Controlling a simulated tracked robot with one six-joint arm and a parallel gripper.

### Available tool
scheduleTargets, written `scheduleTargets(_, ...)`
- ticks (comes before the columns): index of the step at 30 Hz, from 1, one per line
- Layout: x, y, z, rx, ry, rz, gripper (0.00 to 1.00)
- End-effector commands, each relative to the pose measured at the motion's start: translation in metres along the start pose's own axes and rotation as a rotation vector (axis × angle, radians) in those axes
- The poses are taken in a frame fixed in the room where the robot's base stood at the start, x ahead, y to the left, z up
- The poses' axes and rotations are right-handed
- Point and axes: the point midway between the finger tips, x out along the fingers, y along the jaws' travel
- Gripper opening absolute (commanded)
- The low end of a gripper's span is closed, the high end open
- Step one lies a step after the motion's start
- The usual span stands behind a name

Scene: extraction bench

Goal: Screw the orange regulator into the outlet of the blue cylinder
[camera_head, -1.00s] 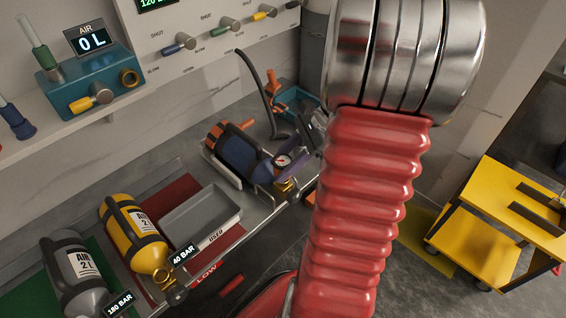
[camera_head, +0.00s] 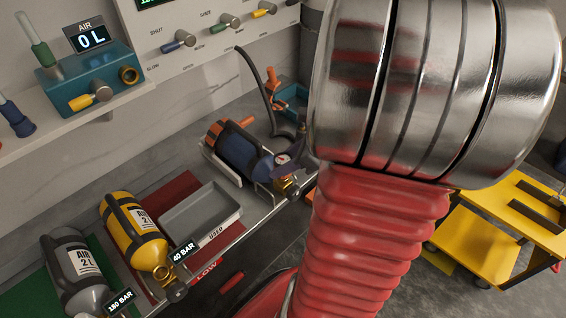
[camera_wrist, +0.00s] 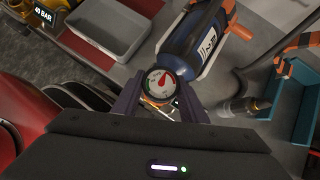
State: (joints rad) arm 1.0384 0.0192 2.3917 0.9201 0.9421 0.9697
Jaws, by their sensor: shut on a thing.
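The blue cylinder (camera_head: 238,150) lies tilted in a rack at the back of the bench, with an orange base and dark bands. Its brass valve (camera_head: 287,187) points to the front right. It also shows in the wrist view (camera_wrist: 193,45). The gauge also shows in the head view (camera_head: 283,159), right at the cylinder's valve end. The regulator's body and the outlet are mostly hidden, so I cannot tell whether the threads are engaged.
A grey tray (camera_head: 205,213) marked USED lies left of the blue cylinder. Yellow (camera_head: 137,232) and grey (camera_head: 75,268) cylinders lie further left. A black hose (camera_head: 262,92) and a teal tray (camera_head: 291,94) with an orange item stand behind. A yellow cart (camera_head: 480,240) is at right.

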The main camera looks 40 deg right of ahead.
Motion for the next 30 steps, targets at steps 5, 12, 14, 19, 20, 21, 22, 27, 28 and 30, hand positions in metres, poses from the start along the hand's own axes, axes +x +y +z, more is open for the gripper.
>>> scheduleTargets(5,-0.0001,0.0003,0.0015,0.118,-0.001,-0.103,0.07)
scheduleTargets(12,-0.0001,-0.0008,0.0008,0.166,-0.001,-0.141,0.07)
scheduleTargets(14,-0.0001,-0.0009,0.0008,0.166,-0.001,-0.141,0.07)
scheduleTargets(19,-0.0001,-0.0007,0.0006,0.165,-0.001,-0.140,0.48)
scheduleTargets(20,-0.0001,-0.0007,0.0006,0.164,-0.001,-0.140,0.50)
scheduleTargets(21,0.0000,-0.0006,0.0005,0.164,-0.001,-0.140,0.53)
scheduleTargets(22,0.0000,-0.0006,0.0005,0.164,-0.001,-0.139,0.55)
scheduleTargets(27,0.0001,-0.0004,0.0003,0.164,0.000,-0.139,0.60)
scheduleTargets(28,0.0001,-0.0003,0.0003,0.164,0.000,-0.139,0.60)
scheduleTargets(30,0.0003,-0.0001,0.0000,0.164,0.000,-0.138,0.60)
